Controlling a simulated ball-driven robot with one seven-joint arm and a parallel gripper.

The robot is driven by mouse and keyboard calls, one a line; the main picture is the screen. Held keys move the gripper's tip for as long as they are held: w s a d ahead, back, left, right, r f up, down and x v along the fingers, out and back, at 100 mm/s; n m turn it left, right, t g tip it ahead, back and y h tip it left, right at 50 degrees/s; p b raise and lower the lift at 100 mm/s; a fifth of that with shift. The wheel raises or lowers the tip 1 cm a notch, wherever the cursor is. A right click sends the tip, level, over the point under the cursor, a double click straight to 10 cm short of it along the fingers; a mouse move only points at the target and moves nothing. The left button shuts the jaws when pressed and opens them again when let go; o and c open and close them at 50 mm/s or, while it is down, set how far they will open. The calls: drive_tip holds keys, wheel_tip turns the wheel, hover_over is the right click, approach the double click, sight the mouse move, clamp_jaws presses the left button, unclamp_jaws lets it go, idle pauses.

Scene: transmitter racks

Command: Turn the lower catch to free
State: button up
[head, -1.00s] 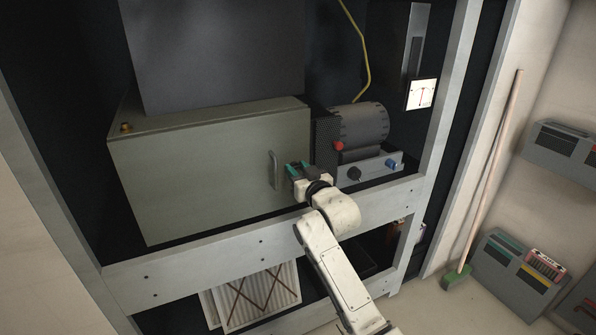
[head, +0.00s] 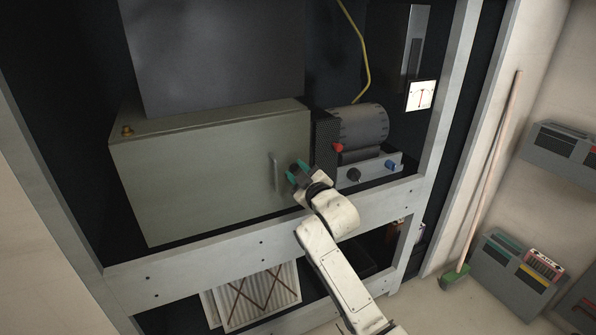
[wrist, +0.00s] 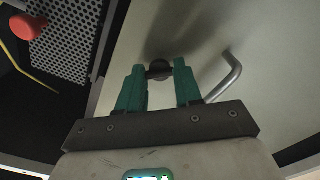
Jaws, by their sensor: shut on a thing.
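The grey-green cabinet door (head: 205,175) is shut, with an upright metal handle (head: 276,172) near its right edge. My gripper (head: 297,171) is at the door's lower right, just right of the handle. In the wrist view, its two teal fingers (wrist: 159,82) are closed around a small dark round catch (wrist: 159,69) on the door face. I take this to be the lower catch. The handle also shows in the wrist view (wrist: 224,76), beside the fingers. The fingers hide part of the catch, and I cannot tell which way it is turned.
A ribbed grey cylinder (head: 362,125), red knob (head: 337,147), black knob (head: 354,174) and blue knob (head: 390,164) are close on the right. The pale rack rail (head: 200,255) runs below the door. A broom (head: 487,180) leans on the wall.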

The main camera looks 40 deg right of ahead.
drive_tip(key=n+p, duration=0.2)
drive_tip(key=n, duration=0.3)
drive_tip(key=shift+n, duration=0.3)
drive_tip(key=shift+n+p, duration=0.75)
drive_tip(key=shift+n, duration=1.45)
drive_tip(key=shift+f, duration=0.1)
drive_tip(key=o, duration=1)
drive_tip(key=shift+o, duration=0.2)
drive_tip(key=p+v, duration=0.7)
drive_tip(key=v, duration=0.3)
drive_tip(key=shift+s, duration=0.4)
drive_tip(key=shift+a, duration=0.15)
